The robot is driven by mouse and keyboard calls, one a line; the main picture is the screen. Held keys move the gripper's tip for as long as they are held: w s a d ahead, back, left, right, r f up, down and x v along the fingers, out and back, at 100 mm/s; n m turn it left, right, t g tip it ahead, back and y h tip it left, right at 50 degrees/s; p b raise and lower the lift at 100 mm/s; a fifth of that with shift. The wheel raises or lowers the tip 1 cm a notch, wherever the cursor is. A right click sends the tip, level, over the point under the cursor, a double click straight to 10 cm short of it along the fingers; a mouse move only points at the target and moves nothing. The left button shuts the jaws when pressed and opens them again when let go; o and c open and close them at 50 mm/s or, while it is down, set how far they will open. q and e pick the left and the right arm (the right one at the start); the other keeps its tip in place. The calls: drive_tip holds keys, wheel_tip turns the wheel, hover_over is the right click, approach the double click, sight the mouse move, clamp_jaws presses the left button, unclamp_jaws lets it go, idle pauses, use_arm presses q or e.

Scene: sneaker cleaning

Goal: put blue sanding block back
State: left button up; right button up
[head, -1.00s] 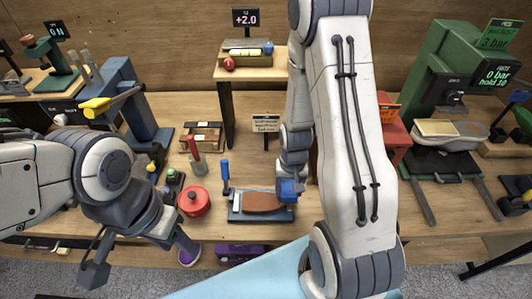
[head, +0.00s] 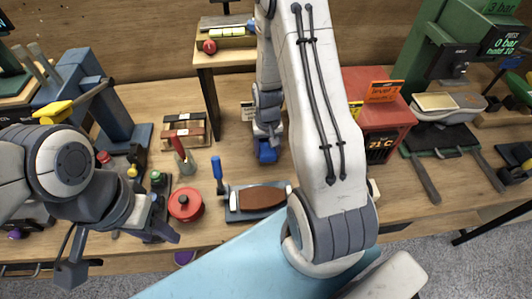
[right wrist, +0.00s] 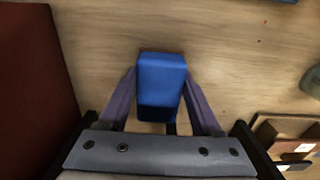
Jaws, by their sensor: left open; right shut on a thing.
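My right gripper (right wrist: 162,103) is shut on the blue sanding block (right wrist: 160,82), with a finger on each side in the right wrist view. In the head view the block (head: 267,153) is at the end of my right arm, over the wooden table behind the grey tray. I cannot tell whether it touches the wood. My left gripper (head: 118,250) is open and empty at the table's front left edge.
A grey tray (head: 232,214) holds a brown piece (head: 262,198), with a blue-handled tool (head: 217,172) beside it. A red pot (head: 185,204) stands left of it. A red heater (head: 378,115) stands right of the block. A wooden box (head: 185,128) lies left of the block.

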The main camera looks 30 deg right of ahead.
sight(267, 149)
drive_tip(key=shift+f, duration=0.25)
drive_tip(key=shift+f, duration=0.1)
drive_tip(key=shift+f, duration=0.15)
drive_tip(key=o, duration=1.5)
drive_tip(key=shift+c, duration=0.2)
wheel_tip(267, 149, up, 12)
drive_tip(key=r, duration=0.1)
drive_tip(key=s+a+r+n, duration=0.3)
drive_tip(key=a, duration=0.5)
drive_tip(key=s+a+r+n, duration=0.2)
drive_tip(key=a+r+n, duration=0.1)
drive_tip(key=a, duration=0.5)
drive_tip(key=s+a+r+n, duration=0.1)
drive_tip(key=s+a+n, duration=0.2)
drive_tip(key=s, duration=0.4)
drive_tip(key=s+a+r+n+y, duration=0.1)
drive_tip(key=s+a+n, duration=0.2)
drive_tip(key=s+a, duration=0.2)
drive_tip(key=shift+s+r+n+b, duration=0.3)
drive_tip(key=shift+s+r+b, duration=0.1)
drive_tip(key=shift+s, duration=0.45)
